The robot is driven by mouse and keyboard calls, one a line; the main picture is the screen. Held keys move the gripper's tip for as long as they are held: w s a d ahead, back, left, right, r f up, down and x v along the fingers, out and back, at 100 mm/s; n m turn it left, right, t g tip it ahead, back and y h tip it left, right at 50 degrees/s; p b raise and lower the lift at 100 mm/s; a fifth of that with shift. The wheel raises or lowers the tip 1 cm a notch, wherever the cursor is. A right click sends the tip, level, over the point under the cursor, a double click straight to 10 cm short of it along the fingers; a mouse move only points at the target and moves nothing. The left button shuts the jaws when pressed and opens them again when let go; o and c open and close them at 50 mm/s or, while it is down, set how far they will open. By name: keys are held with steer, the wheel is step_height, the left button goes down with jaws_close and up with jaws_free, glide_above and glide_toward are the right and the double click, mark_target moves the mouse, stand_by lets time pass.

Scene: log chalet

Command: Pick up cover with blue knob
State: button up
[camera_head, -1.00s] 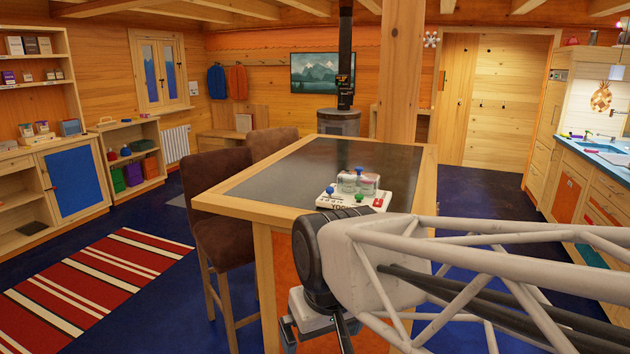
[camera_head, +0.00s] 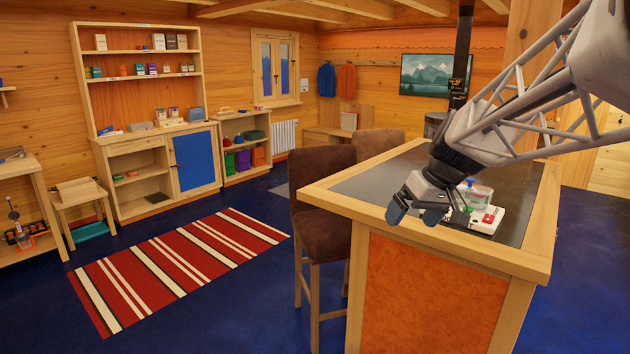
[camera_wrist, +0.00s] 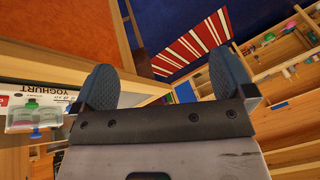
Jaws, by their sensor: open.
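A blue knob (camera_head: 471,181) shows at the clear jars on a white board (camera_head: 487,222) on the dark-topped table, partly behind my gripper. The cover under the knob is too small to make out. In the wrist view, the board (camera_wrist: 45,90), lettered YOGHURT, is at the left edge, with clear containers (camera_wrist: 36,116) and a blue knob (camera_wrist: 36,135) beside it. My gripper (camera_head: 415,213) is open and empty, in front of the board in the head view. In the wrist view its two dark fingertips (camera_wrist: 165,84) stand wide apart, right of the board.
The wooden-rimmed table (camera_head: 410,238) has a brown chair (camera_head: 325,205) at its left. A red striped rug (camera_head: 180,262) lies on open blue floor. Shelves (camera_head: 150,140) line the left wall. Green and red small parts (camera_head: 489,217) lie on the board.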

steer(key=w+d+r+n+t+y, duration=0.1)
steer(key=w+d+n+y, duration=0.1)
steer(key=w+d, duration=0.9)
steer(key=n+t+y, duration=0.2)
steer(key=n+t, duration=0.1)
glide_above(478, 188)
steer(key=s+a, duration=0.5)
steer(key=a, duration=0.3)
step_height(478, 188, down, 2)
steer(key=shift+n+t+y, duration=0.4)
steer(key=shift+t, duration=0.5)
steer(key=w+d+f, duration=0.1)
steer(key=d, duration=0.2)
steer(key=w+d+f, duration=0.1)
steer(key=d, duration=0.2)
steer(key=w+d+f, duration=0.1)
steer(key=d, duration=0.2)
steer(key=shift+d+f, duration=0.3)
steer(key=shift+d, duration=0.05)
steer(key=shift+x, duration=1.3)
steer(key=shift+a, duration=0.1)
steer(key=shift+x, duration=2.5)
